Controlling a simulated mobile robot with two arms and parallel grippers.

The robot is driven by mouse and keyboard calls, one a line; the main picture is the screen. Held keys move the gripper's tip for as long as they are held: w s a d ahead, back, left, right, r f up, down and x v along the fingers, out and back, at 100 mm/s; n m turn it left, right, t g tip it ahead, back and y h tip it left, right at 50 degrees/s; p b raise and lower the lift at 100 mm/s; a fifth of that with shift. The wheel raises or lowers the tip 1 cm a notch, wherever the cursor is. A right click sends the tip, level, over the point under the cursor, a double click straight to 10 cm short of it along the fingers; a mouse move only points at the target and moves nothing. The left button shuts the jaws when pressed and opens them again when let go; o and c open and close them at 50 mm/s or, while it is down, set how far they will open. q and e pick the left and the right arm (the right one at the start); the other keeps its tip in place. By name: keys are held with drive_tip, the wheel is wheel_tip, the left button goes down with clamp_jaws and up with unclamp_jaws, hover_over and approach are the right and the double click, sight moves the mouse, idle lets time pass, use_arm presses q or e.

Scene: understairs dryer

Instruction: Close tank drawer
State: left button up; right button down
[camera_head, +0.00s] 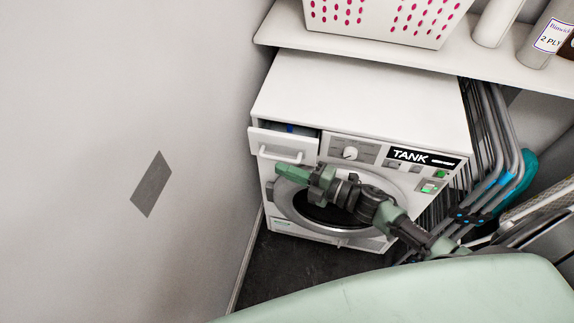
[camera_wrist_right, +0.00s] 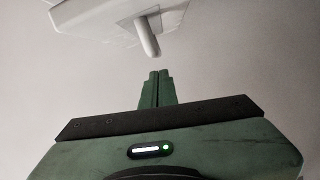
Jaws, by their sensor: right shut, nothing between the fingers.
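The tank drawer (camera_head: 283,145) is at the upper left of the white machine (camera_head: 361,98). It stands pulled out, with a gap behind its front and something blue inside. Its bar handle (camera_head: 280,156) faces me. My right gripper (camera_head: 279,171) is shut and empty, just below the drawer front and in front of the round door. In the right wrist view the drawer's pale underside (camera_wrist_right: 95,14) and handle (camera_wrist_right: 148,38) are above the closed fingertips (camera_wrist_right: 158,76), with a small gap visible between. My left gripper is not in view.
A shelf (camera_head: 400,56) above the machine holds a basket (camera_head: 385,20) with pink holes and rolls. Folded metal racks (camera_head: 495,130) stand close at the machine's right. Dark floor (camera_head: 290,265) shows in front.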

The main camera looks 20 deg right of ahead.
sight(288, 160)
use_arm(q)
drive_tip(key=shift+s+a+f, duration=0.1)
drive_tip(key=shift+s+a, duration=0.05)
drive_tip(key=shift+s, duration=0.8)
use_arm(e)
drive_tip(key=shift+w+d+f, duration=0.1)
drive_tip(key=shift+w+d, duration=0.25)
drive_tip(key=shift+w, duration=0.15)
drive_tip(key=shift+w+d+b, duration=0.55)
drive_tip(key=shift+w+d, duration=0.15)
drive_tip(key=shift+w, duration=0.35)
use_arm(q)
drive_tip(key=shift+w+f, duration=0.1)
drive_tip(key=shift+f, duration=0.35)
use_arm(e)
drive_tip(key=shift+s, duration=0.1)
